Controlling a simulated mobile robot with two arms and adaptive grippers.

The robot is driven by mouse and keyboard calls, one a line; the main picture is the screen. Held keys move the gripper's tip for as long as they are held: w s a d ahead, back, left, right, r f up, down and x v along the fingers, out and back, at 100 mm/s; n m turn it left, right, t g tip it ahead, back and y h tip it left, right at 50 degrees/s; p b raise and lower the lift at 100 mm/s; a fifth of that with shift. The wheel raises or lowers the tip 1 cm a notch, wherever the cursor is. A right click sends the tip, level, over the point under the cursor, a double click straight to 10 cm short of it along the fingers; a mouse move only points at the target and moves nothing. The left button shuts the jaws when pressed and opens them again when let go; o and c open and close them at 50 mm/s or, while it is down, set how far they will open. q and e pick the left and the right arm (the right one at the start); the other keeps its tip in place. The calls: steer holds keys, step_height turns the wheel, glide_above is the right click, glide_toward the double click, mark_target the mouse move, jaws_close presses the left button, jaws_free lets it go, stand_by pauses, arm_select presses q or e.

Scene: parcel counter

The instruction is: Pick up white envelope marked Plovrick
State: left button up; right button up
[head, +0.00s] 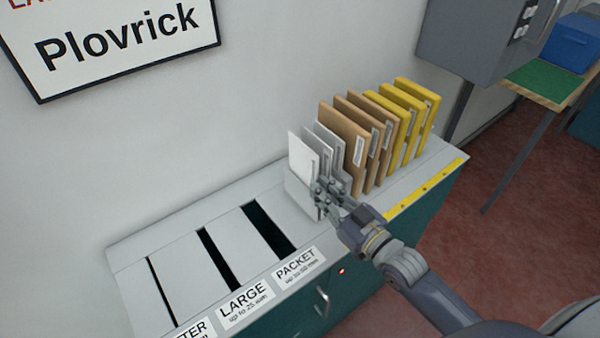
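A white envelope (301,152) stands upright at the left end of a row of mail on the counter. It has a small label that I cannot read. Grey-white envelopes (328,137) stand just to its right. My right gripper (321,196) is at the lower front edge of the white envelope and hides part of it. I cannot tell whether its fingers are closed on the envelope or only around it. My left gripper is not in view.
Brown envelopes (340,130) and yellow ones (412,100) stand farther right. The counter top (185,262) has dark slots, with LARGE (243,303) and PACKET (298,268) labels in front. A framed Plovrick sign (120,40) hangs on the wall. A grey cabinet (470,45) is at upper right.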

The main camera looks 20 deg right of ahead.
mark_target(305, 172)
steer(key=p+x, duration=0.1)
steer(key=x, duration=0.6)
steer(key=shift+w+d+f, duration=0.1)
steer(key=shift+w+d, duration=0.05)
steer(key=shift+w, duration=0.1)
steer(key=shift+w+a+f, duration=0.1)
steer(key=shift+w+a, duration=0.1)
steer(key=shift+w, duration=0.2)
steer(key=shift+s, duration=0.1)
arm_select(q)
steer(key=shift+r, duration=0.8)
arm_select(e)
jaws_close()
